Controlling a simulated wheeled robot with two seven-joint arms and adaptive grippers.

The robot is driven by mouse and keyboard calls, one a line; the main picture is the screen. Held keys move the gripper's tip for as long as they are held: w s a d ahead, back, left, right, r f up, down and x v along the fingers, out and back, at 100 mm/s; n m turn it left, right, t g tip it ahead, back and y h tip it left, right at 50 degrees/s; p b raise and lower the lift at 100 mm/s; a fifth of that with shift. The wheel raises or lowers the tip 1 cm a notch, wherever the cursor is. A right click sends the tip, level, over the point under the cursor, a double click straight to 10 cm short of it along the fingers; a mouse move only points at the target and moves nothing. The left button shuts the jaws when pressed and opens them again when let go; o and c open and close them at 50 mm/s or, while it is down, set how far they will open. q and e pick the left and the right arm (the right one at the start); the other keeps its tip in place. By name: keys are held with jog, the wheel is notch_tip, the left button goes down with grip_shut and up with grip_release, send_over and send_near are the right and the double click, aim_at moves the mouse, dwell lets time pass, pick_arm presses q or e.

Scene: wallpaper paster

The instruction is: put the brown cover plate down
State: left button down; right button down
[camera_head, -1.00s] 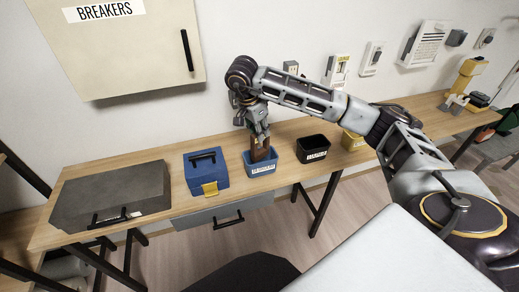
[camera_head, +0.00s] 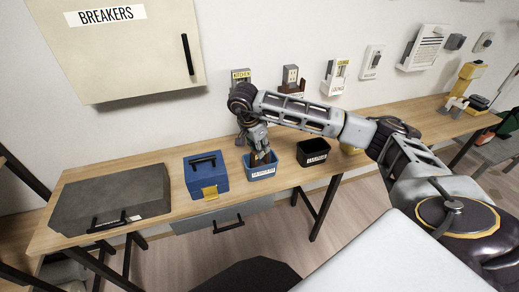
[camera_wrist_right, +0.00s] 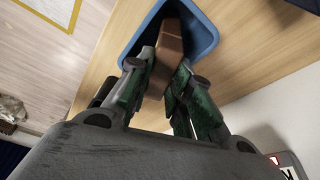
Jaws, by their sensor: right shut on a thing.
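The brown cover plate (camera_wrist_right: 170,45) is between the fingers of my right gripper (camera_wrist_right: 160,75), which is shut on it. In the right wrist view the plate reaches into the mouth of the blue bin (camera_wrist_right: 207,30). In the head view my right gripper (camera_head: 259,150) points down over the blue bin (camera_head: 262,173), and the lower part of the plate (camera_head: 262,159) shows at the bin's opening. The fingers hide part of the plate, and I cannot tell whether it touches the bin's floor. My left gripper is not in view.
A blue toolbox (camera_head: 206,174) stands left of the bin, and a grey case (camera_head: 108,198) lies farther left. A black bin (camera_head: 313,152) is to the right. Wall boxes (camera_head: 290,82) hang behind my arm. The bench (camera_head: 150,158) is bare behind the toolbox.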

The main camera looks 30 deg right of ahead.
jog(key=shift+f, duration=0.45)
jog(key=c, duration=1.3)
grip_release()
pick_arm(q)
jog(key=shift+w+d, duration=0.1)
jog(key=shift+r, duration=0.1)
pick_arm(e)
jog(key=shift+v, duration=0.8)
jog(key=v, duration=0.8)
jog(key=shift+r, duration=0.4)
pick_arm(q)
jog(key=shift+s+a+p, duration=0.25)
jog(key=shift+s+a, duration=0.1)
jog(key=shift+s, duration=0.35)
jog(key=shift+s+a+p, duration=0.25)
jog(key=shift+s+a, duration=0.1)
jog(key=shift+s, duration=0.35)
pick_arm(e)
jog(key=shift+v, duration=1)
